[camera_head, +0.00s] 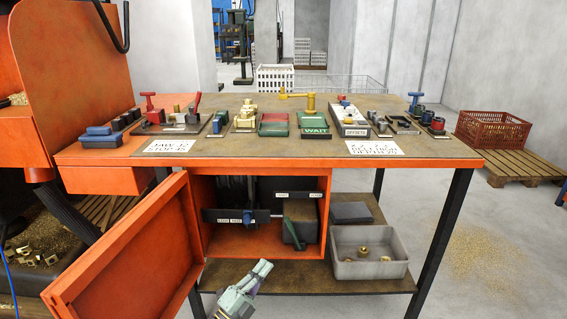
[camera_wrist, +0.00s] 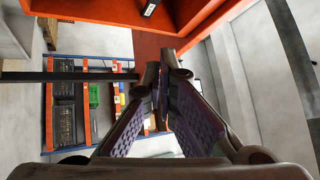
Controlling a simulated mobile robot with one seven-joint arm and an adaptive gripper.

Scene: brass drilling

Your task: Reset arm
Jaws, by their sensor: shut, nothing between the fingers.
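My gripper (camera_head: 261,267) is in front of the lower part of the workbench in the head view, pointing up and to the right. Its fingers are together and hold nothing. In the wrist view my gripper (camera_wrist: 162,85) also shows with its two purple-padded fingers meeting at the tips. An orange cabinet (camera_head: 268,245) under the bench stands open, with its door (camera_head: 135,255) swung out to the left of my gripper. My gripper is apart from the tabletop.
The workbench (camera_head: 300,158) carries several fixtures, trays and brass parts. A grey bin (camera_head: 369,269) with brass pieces sits on the lower shelf at right. A red crate (camera_head: 493,130) stands on a pallet (camera_head: 525,167). The floor right of the bench is mostly clear.

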